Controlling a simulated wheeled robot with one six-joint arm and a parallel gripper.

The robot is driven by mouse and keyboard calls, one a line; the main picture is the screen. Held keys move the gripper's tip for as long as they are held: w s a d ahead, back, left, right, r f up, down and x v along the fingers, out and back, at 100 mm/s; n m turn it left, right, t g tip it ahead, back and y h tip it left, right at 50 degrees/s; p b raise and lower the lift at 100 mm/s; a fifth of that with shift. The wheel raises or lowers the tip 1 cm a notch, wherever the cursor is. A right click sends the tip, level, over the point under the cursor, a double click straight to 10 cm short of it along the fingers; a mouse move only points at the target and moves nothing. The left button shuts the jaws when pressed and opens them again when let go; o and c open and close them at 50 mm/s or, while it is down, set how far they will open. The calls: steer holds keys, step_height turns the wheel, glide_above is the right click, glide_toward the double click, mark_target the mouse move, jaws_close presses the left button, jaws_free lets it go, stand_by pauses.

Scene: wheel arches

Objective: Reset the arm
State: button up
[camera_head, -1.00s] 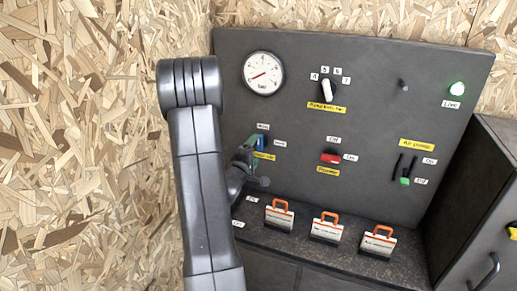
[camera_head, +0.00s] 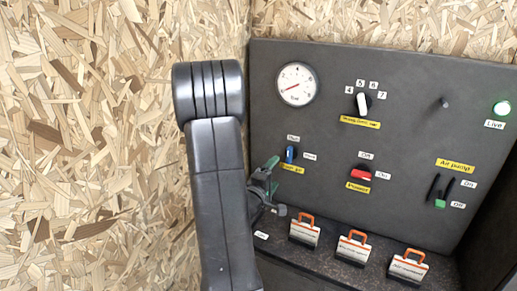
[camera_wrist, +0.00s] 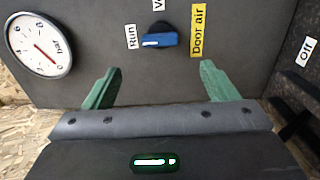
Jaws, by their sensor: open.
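My arm (camera_head: 222,200) rises in front of the left part of the grey control panel (camera_head: 410,135). My gripper (camera_head: 268,172) is beside the blue door air knob (camera_head: 290,154), to its lower left in the head view, and its body is partly hidden behind my arm. In the wrist view my gripper (camera_wrist: 161,70) is open, its two green fingers apart with nothing between them. The blue knob (camera_wrist: 160,41) shows beyond the fingertips, apart from them, its pale mark toward the "Run" label.
Chipboard wall (camera_head: 90,130) lies left.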

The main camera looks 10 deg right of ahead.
mark_target(288, 157)
steer(key=p+x, duration=0.2)
steer(key=x, duration=1.1)
steer(key=shift+w+d+p, duration=0.15)
steer(key=shift+p, duration=0.2)
